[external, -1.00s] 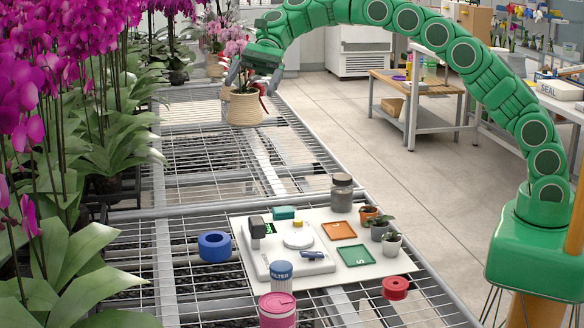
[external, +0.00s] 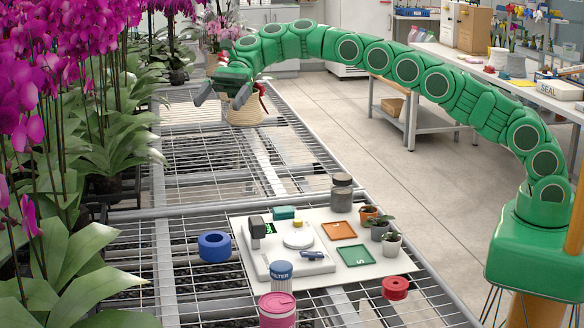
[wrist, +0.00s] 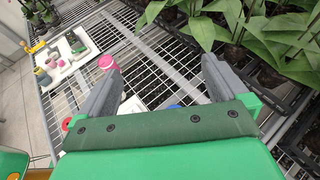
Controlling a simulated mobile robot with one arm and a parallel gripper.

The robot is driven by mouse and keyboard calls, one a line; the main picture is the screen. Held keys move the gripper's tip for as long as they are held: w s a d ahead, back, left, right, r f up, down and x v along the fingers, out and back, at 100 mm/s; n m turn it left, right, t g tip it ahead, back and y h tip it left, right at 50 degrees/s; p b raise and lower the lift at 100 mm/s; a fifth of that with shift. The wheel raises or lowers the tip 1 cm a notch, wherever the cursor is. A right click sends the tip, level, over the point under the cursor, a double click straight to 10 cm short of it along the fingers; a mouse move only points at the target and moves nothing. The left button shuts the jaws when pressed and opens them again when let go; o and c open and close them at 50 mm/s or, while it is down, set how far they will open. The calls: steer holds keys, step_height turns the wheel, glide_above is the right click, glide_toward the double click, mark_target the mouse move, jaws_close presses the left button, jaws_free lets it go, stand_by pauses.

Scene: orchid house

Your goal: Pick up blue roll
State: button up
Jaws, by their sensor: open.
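The blue roll (external: 214,246) lies on the wire bench, just left of the white board, in the external view. In the wrist view a bit of blue (wrist: 174,107) shows just above my gripper's green edge; it may be the roll, mostly hidden. My gripper (external: 223,97) is high above the far part of the bench, well behind the roll and apart from it. Its two grey fingers are spread and empty. In the wrist view my gripper (wrist: 160,72) shows bare wire mesh between its fingers.
A white board (external: 300,280) carries small tools, trays and potted plants. A pink tub (external: 277,310), a filter can (external: 281,277) and a red roll (external: 395,288) stand near it. Orchids (external: 70,200) line the left. A woven pot (external: 245,112) stands behind my gripper.

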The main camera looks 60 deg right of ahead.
glide_toward(208, 258)
steer(key=shift+v, duration=0.85)
steer(key=shift+a+f, duration=0.15)
steer(key=shift+a, duration=0.1)
steer(key=shift+x, duration=3.7)
steer(key=shift+d+f, duration=0.1)
steer(key=shift+f, duration=0.05)
steer(key=c, duration=0.9)
steer(key=shift+o, duration=0.2)
steer(key=shift+r, duration=0.2)
